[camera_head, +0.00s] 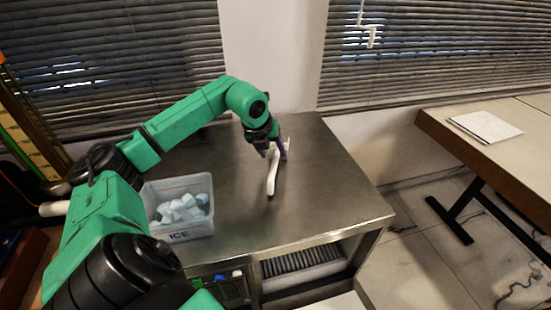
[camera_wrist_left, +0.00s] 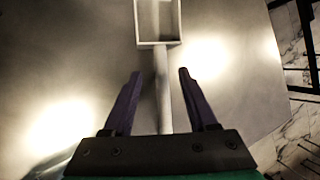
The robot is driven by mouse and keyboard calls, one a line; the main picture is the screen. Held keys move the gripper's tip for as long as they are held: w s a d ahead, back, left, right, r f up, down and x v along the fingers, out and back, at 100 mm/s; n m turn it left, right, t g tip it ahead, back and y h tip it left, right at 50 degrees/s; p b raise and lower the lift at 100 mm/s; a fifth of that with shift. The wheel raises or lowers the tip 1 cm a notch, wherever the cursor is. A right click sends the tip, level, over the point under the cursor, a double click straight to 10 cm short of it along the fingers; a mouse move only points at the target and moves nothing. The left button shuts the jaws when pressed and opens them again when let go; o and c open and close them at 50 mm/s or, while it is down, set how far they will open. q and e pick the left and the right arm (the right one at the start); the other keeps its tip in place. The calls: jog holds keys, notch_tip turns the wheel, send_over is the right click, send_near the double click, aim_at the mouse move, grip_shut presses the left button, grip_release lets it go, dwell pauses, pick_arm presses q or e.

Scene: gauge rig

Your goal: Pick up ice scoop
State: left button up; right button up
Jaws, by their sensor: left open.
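The ice scoop (camera_head: 271,181) lies on the steel table, its white handle toward the front and its head partly hidden behind my left gripper in the head view. My left gripper (camera_head: 276,154) is open and points down at the scoop. In the left wrist view, the scoop's box-shaped head (camera_wrist_left: 159,43) is at the top, and its handle runs down between the two open purple fingers of my left gripper (camera_wrist_left: 159,72). There are gaps on both sides of the handle. Height above the handle is hard to tell. My right gripper is not in view.
The steel table (camera_head: 320,190) is clear around the scoop. A clear bin marked ICE (camera_head: 183,234) with pale ice cubes stands at the left, beneath my left arm. Another table (camera_head: 500,150) with papers (camera_head: 484,127) is at the right, across a floor gap.

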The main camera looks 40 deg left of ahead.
aim_at(275, 156)
pick_arm(q)
jog(key=shift+x, duration=1.5)
jog(key=shift+d+r, duration=0.1)
grip_shut()
